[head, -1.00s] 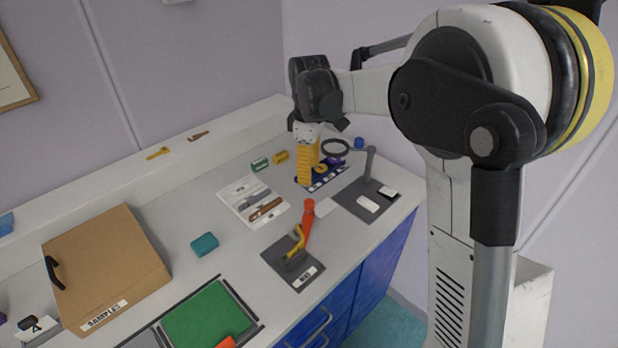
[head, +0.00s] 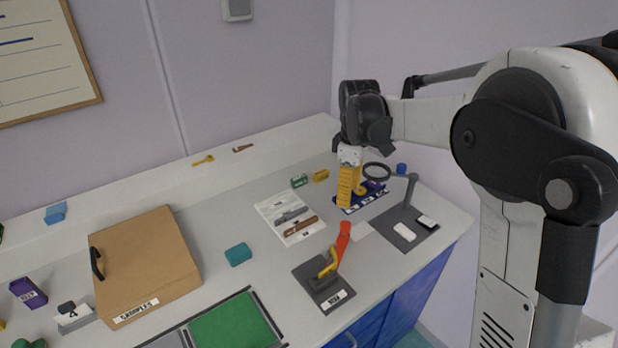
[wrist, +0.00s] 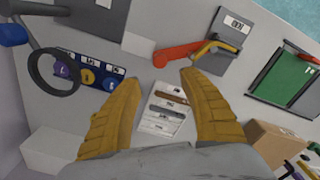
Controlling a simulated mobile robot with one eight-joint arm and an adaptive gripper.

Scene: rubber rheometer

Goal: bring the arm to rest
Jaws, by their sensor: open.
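My gripper (head: 349,185) is above the back right part of the bench, with its yellow fingers pointing down. In the wrist view, my gripper (wrist: 158,92) has its two yellow fingers spread wide apart, with nothing between them but bench surface and a white sheet. The gripper is open and empty. In the head view its fingers cover part of a blue labelled rack (head: 365,200). My arm reaches in from the right and is bent above the bench.
A dark plate with a red-and-yellow lever (head: 335,263), a white tool sheet (head: 275,212), a teal block (head: 238,254) and a cardboard box (head: 150,262) lie leftward. A grey stand with a post (head: 410,190) and a black ring (head: 377,169) are near the gripper.

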